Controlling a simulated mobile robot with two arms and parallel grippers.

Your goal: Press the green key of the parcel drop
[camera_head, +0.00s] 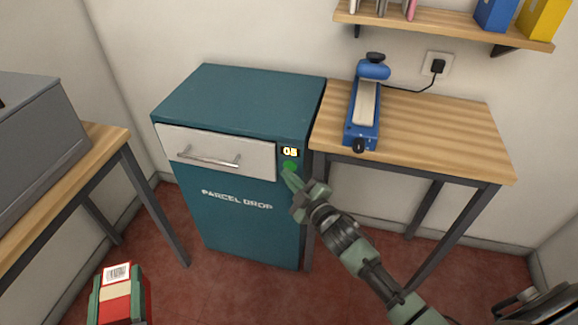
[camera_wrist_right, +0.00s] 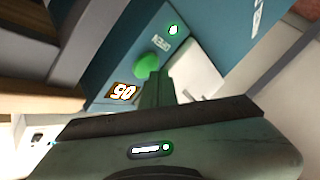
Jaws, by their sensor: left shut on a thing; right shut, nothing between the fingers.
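The parcel drop (camera_head: 235,218) is a teal cabinet with a pale drawer front that looks shut. Its round green key (camera_head: 290,166) sits below a small lit display (camera_head: 291,152). The key also shows in the right wrist view (camera_wrist_right: 147,66), beside the display (camera_wrist_right: 123,92). My right gripper (camera_head: 288,175) is shut and empty, its tip right at the lower edge of the key. I cannot tell whether it touches. My left gripper (camera_head: 120,298) is shut on a red parcel (camera_head: 118,280) with a white barcode label, at the lower left.
A wooden side table (camera_head: 440,130) carrying a blue sealing device (camera_head: 367,100) stands right of the cabinet. A grey box-shaped machine (camera_head: 40,140) stands on a table at the left. A shelf (camera_head: 440,20) with binders hangs above. Red floor is free in front of the cabinet.

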